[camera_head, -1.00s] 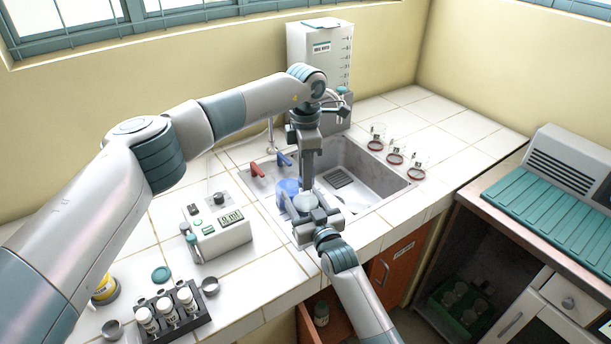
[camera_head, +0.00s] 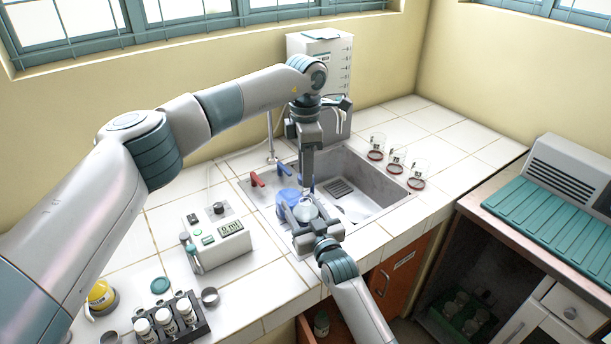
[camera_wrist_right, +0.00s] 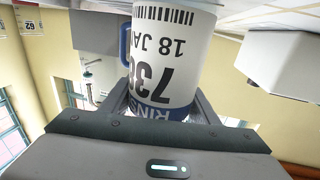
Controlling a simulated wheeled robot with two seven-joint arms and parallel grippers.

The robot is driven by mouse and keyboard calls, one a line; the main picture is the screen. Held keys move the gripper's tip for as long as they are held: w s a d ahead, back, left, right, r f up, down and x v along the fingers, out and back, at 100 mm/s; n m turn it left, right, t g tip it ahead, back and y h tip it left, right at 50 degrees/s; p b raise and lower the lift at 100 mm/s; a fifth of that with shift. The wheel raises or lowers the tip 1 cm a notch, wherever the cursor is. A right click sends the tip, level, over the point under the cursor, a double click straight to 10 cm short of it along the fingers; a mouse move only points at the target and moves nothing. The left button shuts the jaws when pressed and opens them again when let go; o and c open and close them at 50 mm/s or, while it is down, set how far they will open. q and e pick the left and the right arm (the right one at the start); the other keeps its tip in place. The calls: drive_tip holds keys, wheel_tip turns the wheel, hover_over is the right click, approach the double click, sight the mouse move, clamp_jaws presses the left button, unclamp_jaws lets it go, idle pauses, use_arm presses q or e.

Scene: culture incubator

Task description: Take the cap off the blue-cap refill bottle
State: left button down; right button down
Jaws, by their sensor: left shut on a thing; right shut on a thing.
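The refill bottle (camera_wrist_right: 170,60) fills the top of the right wrist view, a white label with a barcode, dark lettering and a blue band. My right gripper (camera_head: 314,224) is shut around its body, at the sink's front edge. In the head view its pale top (camera_head: 304,210) shows between the jaws. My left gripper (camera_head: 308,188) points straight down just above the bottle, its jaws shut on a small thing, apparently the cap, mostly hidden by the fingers. I cannot tell the gap between cap and bottle neck. A translucent blue form (camera_head: 287,197) shows left of the bottle.
A meter box (camera_head: 218,243) and a vial rack (camera_head: 172,322) stand left. Several glass beakers (camera_head: 397,160) stand right of the sink. A white tank (camera_head: 320,60) stands at the back.

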drive_tip(key=c, duration=0.6)
unclamp_jaws()
drive_tip(key=shift+s, duration=0.1)
use_arm(q)
wheel_tip(320, 180, down, 2)
drive_tip(key=shift+f+b, duration=0.15)
drive_tip(key=shift+b, duration=1)
use_arm(e)
drive_tip(key=v, duration=1.2)
